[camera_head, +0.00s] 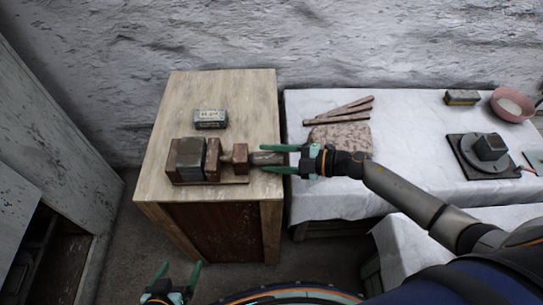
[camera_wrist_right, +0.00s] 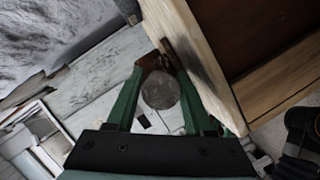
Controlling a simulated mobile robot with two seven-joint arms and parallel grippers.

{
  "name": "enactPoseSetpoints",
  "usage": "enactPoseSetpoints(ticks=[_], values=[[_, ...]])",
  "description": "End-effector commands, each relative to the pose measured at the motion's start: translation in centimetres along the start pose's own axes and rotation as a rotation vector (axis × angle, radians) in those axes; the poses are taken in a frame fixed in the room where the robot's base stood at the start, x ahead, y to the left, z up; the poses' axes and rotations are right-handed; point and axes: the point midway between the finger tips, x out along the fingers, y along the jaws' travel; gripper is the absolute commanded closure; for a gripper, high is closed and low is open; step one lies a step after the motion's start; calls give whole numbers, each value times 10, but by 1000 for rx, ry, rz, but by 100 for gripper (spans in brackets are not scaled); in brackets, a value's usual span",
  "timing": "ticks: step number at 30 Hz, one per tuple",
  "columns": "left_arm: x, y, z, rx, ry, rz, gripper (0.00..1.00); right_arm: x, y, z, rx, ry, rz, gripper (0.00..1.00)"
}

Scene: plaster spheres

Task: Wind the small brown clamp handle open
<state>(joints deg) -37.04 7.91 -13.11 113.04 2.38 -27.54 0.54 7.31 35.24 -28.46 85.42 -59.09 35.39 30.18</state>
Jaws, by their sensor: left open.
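A brown wooden clamp (camera_head: 213,160) lies on the wooden cabinet, with a dark grey block (camera_head: 190,159) at its left end. Its short grey-brown handle (camera_head: 267,158) points right over the cabinet's right edge. My right gripper (camera_head: 278,159) comes in from the right, its green fingers spread on either side of the handle with slight gaps. In the right wrist view the handle's round end (camera_wrist_right: 160,90) shows between the fingers. My left gripper (camera_head: 176,277) is open and empty at the bottom, in front of the cabinet and below its top.
A small labelled block (camera_head: 210,119) lies behind the clamp on the cabinet top (camera_head: 255,100). The white-covered table (camera_head: 320,205) at right holds wooden strips (camera_head: 345,108), a speckled slab (camera_head: 340,137), a dark device (camera_head: 488,150) and a pink bowl (camera_head: 512,105).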

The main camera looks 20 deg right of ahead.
Motion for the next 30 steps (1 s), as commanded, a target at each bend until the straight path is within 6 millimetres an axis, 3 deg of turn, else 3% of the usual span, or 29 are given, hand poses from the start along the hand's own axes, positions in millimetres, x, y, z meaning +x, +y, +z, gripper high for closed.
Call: enactPoseSetpoints(ticks=[2,13,30], values=[[0,0,0,0,1,0,9,0,0,0,0,0,0,58],[0,0,-1,0,1,1,9,-1,0,0,0,0,0,100],[8,7,5,2,-8,18,9,-1,1,0,-127,-3,50,100]])
